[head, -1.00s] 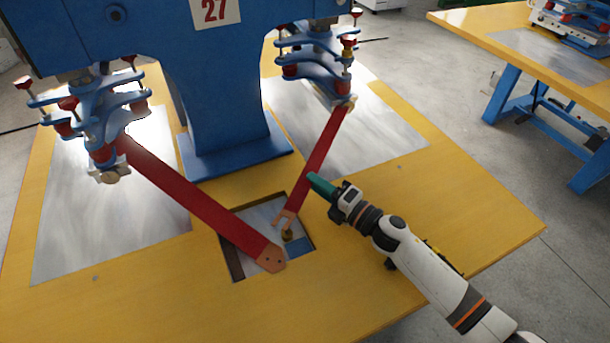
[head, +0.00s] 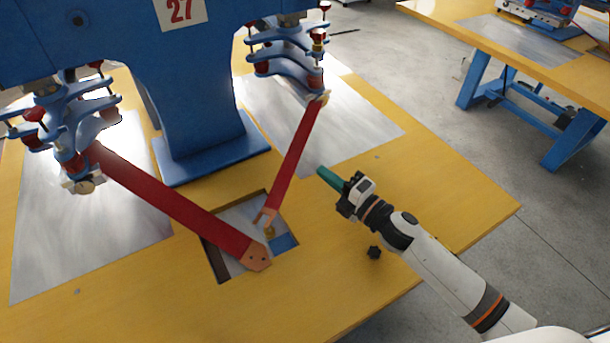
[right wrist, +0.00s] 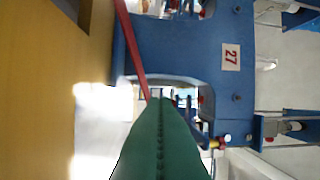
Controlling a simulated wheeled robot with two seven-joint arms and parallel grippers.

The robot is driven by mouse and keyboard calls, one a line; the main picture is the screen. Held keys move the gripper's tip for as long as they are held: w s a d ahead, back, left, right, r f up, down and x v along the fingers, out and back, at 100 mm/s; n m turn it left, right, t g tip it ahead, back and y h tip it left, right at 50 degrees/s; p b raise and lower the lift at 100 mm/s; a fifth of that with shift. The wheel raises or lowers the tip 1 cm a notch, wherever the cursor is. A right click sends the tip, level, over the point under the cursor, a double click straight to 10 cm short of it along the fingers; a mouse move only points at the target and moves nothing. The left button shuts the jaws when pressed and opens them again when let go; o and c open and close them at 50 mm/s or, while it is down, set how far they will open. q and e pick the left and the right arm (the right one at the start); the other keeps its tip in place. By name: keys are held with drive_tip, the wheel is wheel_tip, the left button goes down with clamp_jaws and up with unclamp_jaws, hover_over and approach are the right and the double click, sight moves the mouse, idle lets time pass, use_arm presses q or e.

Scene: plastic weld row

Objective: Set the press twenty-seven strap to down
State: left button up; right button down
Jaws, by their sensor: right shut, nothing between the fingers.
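Press number 27 (head: 190,70) is blue and carries two red straps. The left strap (head: 170,195) slopes from the left press head down to a tan end over the table recess. The right strap (head: 298,150) slopes from the right press head down to a forked tan end beside a small brass knob (head: 270,231); I cannot tell if they touch. My right gripper (head: 326,175) has green fingers, shut and empty, just right of the right strap and apart from it. The right wrist view shows the shut fingers (right wrist: 160,140) and a red strap (right wrist: 131,45) beyond. My left gripper is not in view.
The yellow table (head: 350,290) has bright metal plates (head: 85,230) and a recess with a blue patch (head: 284,243). Another yellow table (head: 500,45) stands at the upper right.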

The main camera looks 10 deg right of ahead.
drive_tip(key=w+d+r+m+g+h+p, duration=0.1)
drive_tip(key=w+d+r+m+h+p, duration=0.15)
drive_tip(key=r+m, duration=0.2)
drive_tip(key=w+d+r+m+h+p, duration=0.1)
drive_tip(key=w+r+m+h+p, duration=0.1)
drive_tip(key=r+m+h+p, duration=0.3)
drive_tip(key=s+a+m+g+y+p, duration=0.1)
drive_tip(key=s+a+m+g+y, duration=0.1)
drive_tip(key=a+m+g, duration=0.15)
drive_tip(key=g+y+p, duration=0.2)
drive_tip(key=g+p, duration=0.1)
drive_tip(key=g, duration=0.2)
hover_over(280, 172)
drive_tip(key=s+d, duration=0.2)
drive_tip(key=s, duration=0.1)
wheel_tip(280, 172, down, 4)
drive_tip(key=f, duration=0.4)
drive_tip(key=shift+w, duration=0.35)
drive_tip(key=shift+w+f, duration=0.1)
drive_tip(key=shift+f, duration=0.4)
